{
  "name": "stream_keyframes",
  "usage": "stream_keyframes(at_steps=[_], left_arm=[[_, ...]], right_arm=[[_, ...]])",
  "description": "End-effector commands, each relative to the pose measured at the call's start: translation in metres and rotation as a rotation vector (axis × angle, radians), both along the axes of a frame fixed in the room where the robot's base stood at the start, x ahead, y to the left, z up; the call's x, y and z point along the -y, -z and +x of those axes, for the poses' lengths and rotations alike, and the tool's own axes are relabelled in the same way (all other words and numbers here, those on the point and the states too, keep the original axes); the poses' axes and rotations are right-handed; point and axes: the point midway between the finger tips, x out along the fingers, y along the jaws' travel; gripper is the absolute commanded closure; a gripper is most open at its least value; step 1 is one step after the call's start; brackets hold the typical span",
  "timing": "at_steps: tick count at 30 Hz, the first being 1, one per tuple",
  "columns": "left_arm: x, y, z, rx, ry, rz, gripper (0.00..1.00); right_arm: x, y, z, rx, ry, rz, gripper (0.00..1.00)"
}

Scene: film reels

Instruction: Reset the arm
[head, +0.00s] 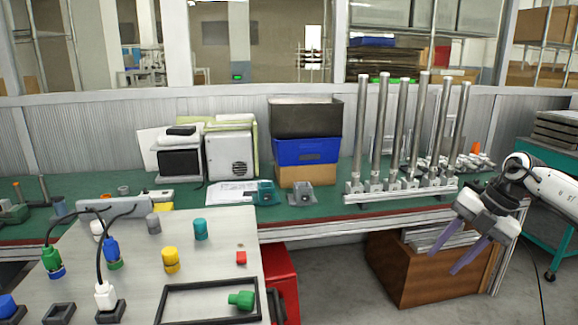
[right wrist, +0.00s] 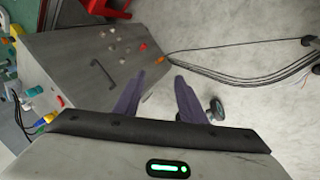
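My right arm (head: 545,180) comes in from the right edge of the head view. Its right gripper (head: 447,262) hangs tilted down and to the left, in front of the green bench's right end and above the floor. Its two purple fingers are apart with nothing between them. In the right wrist view the gripper (right wrist: 158,77) also shows spread, empty fingers, with a grey panel and pale floor beyond. My left gripper and left arm are not in view.
A grey panel (head: 205,268) with plugs and coloured knobs stands at front left. A green bench (head: 330,206) carries metal poles (head: 380,130), bins (head: 306,150) and a white machine (head: 232,152). A brown crate (head: 400,270) sits below. Open floor (head: 345,285) lies between panel and crate.

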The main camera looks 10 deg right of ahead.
Motion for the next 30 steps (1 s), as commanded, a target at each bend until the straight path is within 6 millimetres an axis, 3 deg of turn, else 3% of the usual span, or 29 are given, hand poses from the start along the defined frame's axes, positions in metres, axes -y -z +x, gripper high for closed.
stream_keyframes(at_steps=[3,9,12,15,18,22,26,30], left_arm=[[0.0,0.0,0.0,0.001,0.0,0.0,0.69],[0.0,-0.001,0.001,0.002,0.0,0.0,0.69],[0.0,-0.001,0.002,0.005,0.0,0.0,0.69],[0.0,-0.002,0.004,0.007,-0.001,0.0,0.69],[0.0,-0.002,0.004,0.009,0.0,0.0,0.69],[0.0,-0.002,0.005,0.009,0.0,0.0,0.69],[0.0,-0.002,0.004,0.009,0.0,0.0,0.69],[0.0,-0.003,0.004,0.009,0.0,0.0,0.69]], right_arm=[[-0.048,0.042,0.006,0.064,-0.056,0.12,0.62],[-0.134,0.098,0.004,0.213,-0.046,0.387,0.62],[-0.163,0.117,-0.003,0.277,0.022,0.509,0.62],[-0.18,0.133,-0.013,0.329,0.127,0.609,0.62],[-0.185,0.15,-0.026,0.365,0.264,0.682,0.62],[-0.177,0.174,-0.048,0.386,0.473,0.73,0.62],[-0.155,0.205,-0.081,0.372,0.702,0.716,0.62],[-0.127,0.24,-0.128,0.319,0.933,0.643,0.62]])
